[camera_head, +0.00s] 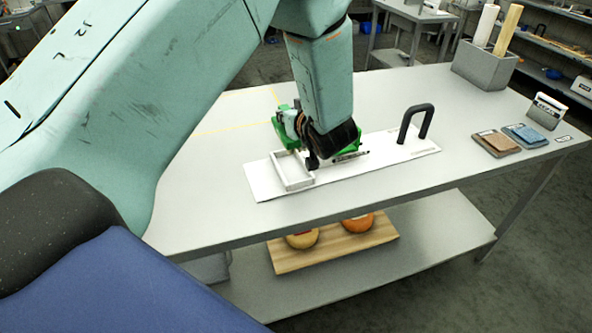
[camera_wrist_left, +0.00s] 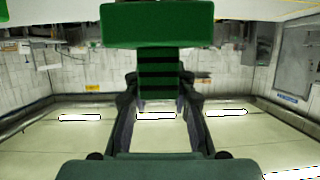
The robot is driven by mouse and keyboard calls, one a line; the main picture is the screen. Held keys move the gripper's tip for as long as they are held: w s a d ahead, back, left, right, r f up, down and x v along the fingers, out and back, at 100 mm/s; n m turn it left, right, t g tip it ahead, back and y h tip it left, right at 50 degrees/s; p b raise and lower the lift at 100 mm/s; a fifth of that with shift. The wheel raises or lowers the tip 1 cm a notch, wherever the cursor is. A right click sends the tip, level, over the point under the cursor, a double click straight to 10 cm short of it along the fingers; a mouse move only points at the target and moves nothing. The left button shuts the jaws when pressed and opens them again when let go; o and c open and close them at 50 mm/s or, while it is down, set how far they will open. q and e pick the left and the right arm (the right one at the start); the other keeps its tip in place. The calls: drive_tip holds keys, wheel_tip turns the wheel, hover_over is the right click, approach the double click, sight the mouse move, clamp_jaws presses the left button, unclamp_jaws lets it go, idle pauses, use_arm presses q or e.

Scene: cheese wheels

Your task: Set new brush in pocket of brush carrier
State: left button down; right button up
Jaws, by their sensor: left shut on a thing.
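The brush carrier is a white board (camera_head: 395,150) on the table, with a black arched handle (camera_head: 416,122) toward its right end. Its pocket, a raised white rectangular frame (camera_head: 280,173), is toward the left end and looks empty where visible. My left gripper (camera_head: 318,150) is low over the board, just right of the pocket. It is shut on a green thing, which I take for the brush (camera_wrist_left: 155,24); in the left wrist view a black-striped green part lies between the dark fingers. Green parts show on both sides of the gripper. Whether the brush touches the board is hidden. My right gripper is out of view.
A grey bin (camera_head: 485,68) with upright rods stands at the far end of the table. Cheese wheels (camera_head: 357,223) sit on a wooden board on the lower shelf. Tabletop behind the carrier is clear.

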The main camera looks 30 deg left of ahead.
use_arm(q)
drive_tip(key=shift+a, duration=0.15)
drive_tip(key=shift+w+f, duration=0.15)
drive_tip(key=shift+f, duration=0.15)
drive_tip(key=f, duration=0.2)
drive_tip(key=d+f, duration=0.1)
drive_tip(key=f, duration=0.1)
hover_over(292, 171)
wheel_tip(292, 171, down, 5)
drive_tip(key=shift+a, duration=0.15)
drive_tip(key=shift+d+f, duration=0.15)
drive_tip(key=shift+d, duration=0.15)
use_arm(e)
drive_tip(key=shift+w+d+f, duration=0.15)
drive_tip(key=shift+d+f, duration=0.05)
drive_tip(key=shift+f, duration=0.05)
use_arm(q)
drive_tip(key=shift+a, duration=0.1)
